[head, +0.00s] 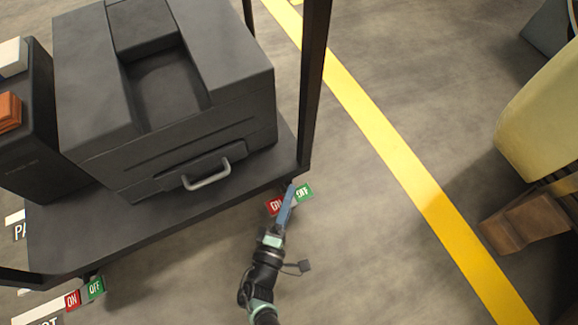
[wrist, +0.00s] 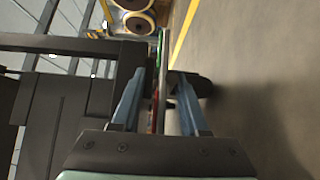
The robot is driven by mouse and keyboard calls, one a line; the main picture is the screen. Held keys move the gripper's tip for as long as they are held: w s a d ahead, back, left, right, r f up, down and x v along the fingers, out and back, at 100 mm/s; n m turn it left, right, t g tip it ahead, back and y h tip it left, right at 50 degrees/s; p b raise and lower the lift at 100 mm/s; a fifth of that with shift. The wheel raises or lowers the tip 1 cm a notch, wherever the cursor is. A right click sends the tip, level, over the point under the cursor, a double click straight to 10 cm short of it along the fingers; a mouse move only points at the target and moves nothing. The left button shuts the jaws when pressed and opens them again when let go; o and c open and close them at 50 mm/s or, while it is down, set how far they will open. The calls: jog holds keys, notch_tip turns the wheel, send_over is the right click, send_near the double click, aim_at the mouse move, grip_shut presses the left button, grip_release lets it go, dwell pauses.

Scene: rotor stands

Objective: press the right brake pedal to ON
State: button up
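The right brake pedal (head: 304,193) is at the front right corner of the dark cart, low near the floor. It has a red ON half on the left and a green OFF half on the right. In the wrist view the pedal (wrist: 161,65) shows nearly edge-on, green farther off and red nearer. My gripper (head: 291,190) is over the pedal and hides part of its middle. In the wrist view my gripper (wrist: 160,95) has its two blue fingers apart, one on each side of the pedal's line. I cannot tell whether they touch it.
The cart's deck (head: 165,225) carries a large grey case (head: 165,95) with a handle. A dark upright post (head: 313,80) rises at its right corner. A left pedal (head: 84,293) is at the front left. Open floor and a yellow line (head: 400,160) lie to the right.

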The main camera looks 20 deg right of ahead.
grip_shut()
jog(key=shift+a+f+n+t+h, duration=0.15)
jog(key=shift+n+t+h, duration=0.25)
jog(key=shift+n, duration=0.3)
jog(key=shift+n+t, duration=0.3)
jog(key=shift+n, duration=0.1)
jog(key=shift+o, duration=0.4)
grip_release()
jog(key=shift+s, duration=0.1)
jog(key=v, duration=1.1)
jog(key=shift+a+f, duration=0.1)
jog(key=shift+a, duration=0.1)
jog(key=shift+s+a, duration=0.1)
jog(key=shift+s, duration=0.15)
